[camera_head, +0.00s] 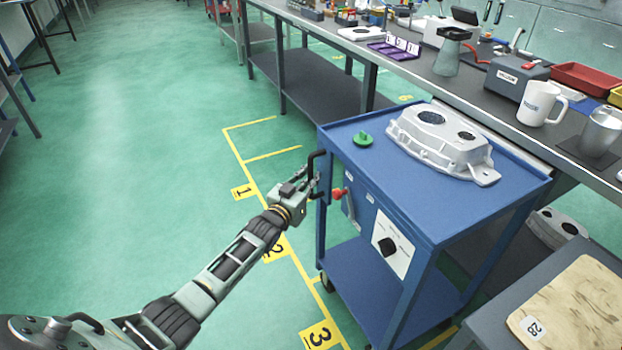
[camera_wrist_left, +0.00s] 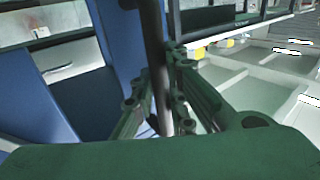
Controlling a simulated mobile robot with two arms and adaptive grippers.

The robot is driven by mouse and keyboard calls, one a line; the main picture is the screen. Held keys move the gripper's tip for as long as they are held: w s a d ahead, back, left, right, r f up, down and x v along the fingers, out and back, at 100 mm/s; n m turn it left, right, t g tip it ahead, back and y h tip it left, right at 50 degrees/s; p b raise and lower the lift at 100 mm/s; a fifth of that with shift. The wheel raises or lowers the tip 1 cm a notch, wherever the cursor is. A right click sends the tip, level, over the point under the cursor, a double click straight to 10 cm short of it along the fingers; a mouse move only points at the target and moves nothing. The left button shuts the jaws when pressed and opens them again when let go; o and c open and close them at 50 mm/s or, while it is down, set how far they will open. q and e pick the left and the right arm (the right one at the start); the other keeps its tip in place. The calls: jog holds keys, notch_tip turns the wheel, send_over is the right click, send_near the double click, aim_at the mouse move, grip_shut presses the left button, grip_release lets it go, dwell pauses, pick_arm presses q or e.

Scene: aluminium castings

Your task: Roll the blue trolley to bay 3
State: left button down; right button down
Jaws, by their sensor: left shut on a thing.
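The blue trolley (camera_head: 385,215) stands on the green floor alongside the long workbench, to the right of the yellow bay markings. In the left wrist view the handle (camera_wrist_left: 156,60) runs between the two fingers, with the trolley's blue panel to the left. The bay 3 label (camera_head: 320,337) is on the floor left of the trolley's lower part. My right gripper is out of view.
Labels for bay 1 (camera_head: 243,191) and bay 2 (camera_head: 273,249) lie farther up the yellow line. The workbench (camera_head: 400,68) runs along the trolley's far side. A grey table with a wooden board (camera_head: 575,318) is close at the lower right. Floor at left is clear.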

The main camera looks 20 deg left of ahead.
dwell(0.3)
pick_arm(q)
jog(key=c, duration=1.7)
grip_release()
jog(key=shift+d, duration=0.1)
jog(key=shift+c, duration=0.2)
jog(key=shift+s, duration=0.1)
jog(key=s+a, duration=0.1)
jog(key=s, duration=1)
jog(key=shift+s, duration=0.35)
